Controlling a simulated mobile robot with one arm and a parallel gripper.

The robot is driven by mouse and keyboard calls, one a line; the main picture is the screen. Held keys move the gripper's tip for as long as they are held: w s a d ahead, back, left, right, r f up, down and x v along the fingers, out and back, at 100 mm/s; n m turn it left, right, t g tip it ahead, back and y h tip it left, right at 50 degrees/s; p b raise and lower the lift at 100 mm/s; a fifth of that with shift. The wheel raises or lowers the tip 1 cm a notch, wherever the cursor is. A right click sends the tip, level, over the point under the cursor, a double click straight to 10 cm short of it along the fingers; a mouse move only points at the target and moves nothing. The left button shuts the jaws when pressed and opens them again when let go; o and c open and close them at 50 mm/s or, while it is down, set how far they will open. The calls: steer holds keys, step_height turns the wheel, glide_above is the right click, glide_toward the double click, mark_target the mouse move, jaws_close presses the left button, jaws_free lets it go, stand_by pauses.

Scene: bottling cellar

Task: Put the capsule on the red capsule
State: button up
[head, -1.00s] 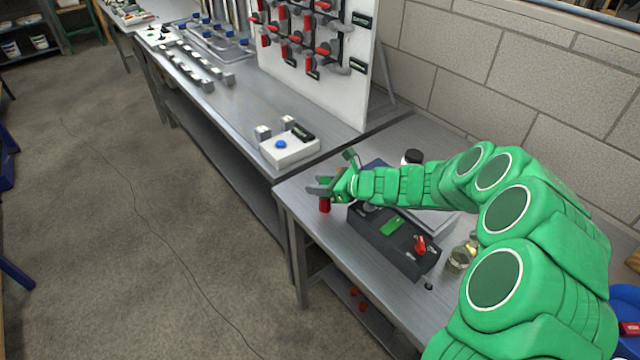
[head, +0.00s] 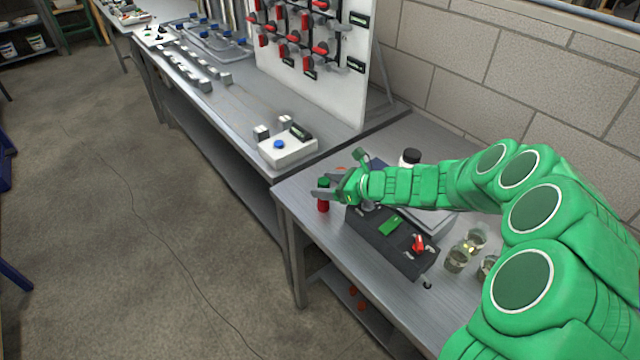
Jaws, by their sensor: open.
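The red capsule (head: 323,206) stands upright near the left front corner of the near table. A small green capsule (head: 323,183) shows directly above it, apparently resting on it; the seam between them is partly hidden by a finger. My gripper (head: 326,193) is open, with its fingers at the height where the two meet. I cannot tell whether a finger touches either capsule.
A dark box with a green label and red switch (head: 390,236) lies right of the capsules. Glass jars (head: 456,260) and a black-capped white bottle (head: 410,157) are further right. A white box with a blue button (head: 288,150) is on the adjoining bench.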

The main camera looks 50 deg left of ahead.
steer(key=v, duration=0.7)
steer(key=shift+w+d+r, duration=0.15)
steer(key=shift+w+d, duration=0.05)
steer(key=shift+d, duration=0.05)
steer(key=shift+w+d+r, duration=0.15)
steer(key=shift+d+r, duration=0.1)
steer(key=shift+d, duration=0.25)
